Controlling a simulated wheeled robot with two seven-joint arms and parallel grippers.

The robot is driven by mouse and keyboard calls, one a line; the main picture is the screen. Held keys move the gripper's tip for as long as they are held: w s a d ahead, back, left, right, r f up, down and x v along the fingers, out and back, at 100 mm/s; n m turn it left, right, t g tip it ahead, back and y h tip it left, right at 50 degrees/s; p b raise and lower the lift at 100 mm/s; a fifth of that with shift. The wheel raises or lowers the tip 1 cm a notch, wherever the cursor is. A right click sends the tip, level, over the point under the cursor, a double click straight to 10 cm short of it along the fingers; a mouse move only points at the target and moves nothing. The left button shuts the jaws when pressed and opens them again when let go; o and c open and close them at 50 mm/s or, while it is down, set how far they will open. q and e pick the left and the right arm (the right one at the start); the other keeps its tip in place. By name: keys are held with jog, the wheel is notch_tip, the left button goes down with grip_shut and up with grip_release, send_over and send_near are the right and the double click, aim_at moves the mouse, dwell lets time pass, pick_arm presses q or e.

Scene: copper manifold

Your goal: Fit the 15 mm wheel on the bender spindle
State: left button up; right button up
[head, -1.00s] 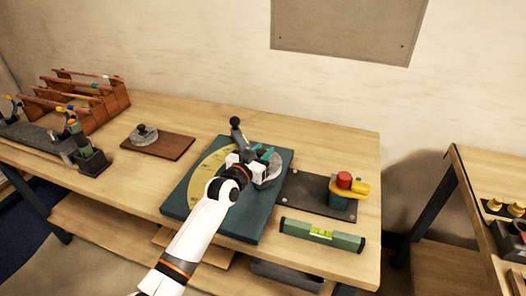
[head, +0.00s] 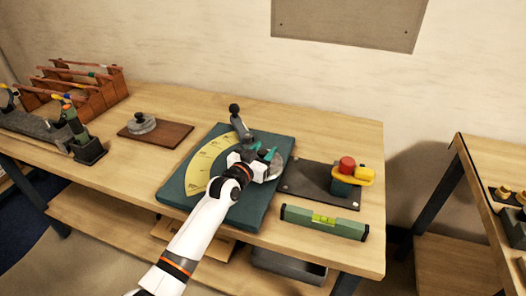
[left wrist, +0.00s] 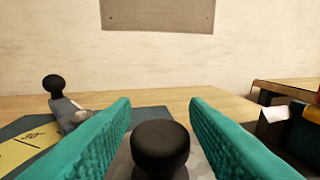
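The bender (head: 240,203) is a dark teal plate with a yellow angle scale and a black-knobbed lever (head: 238,121). A grey wheel (head: 279,165) with a black knob is at the right part of the plate, partly hidden by my left gripper (head: 262,154). In the left wrist view, its teal fingers stand apart on either side of the black knob (left wrist: 160,145), with gaps beside it. The wheel looks low on the bender, but the spindle is hidden, so its seating cannot be seen. Another grey knobbed wheel (head: 142,123) sits on a brown board. My right gripper is out of view.
Right of the bender, a dark plate (head: 305,185) carries a red and yellow part (head: 349,170). A green spirit level (head: 324,222) lies in front. A brown rack (head: 88,90) and a small green-handled tool (head: 80,135) are at the left. A second bench stands right.

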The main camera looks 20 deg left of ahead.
pick_arm(q)
jog(key=shift+o, duration=1)
jog(key=shift+f, duration=0.1)
jog(key=shift+s, duration=0.2)
jog(key=b+v, duration=0.1)
jog(key=v, duration=0.9)
jog(key=shift+s+a, duration=0.1)
jog(key=shift+s, duration=0.15)
jog(key=shift+s+a, duration=0.15)
jog(key=shift+s, duration=0.45)
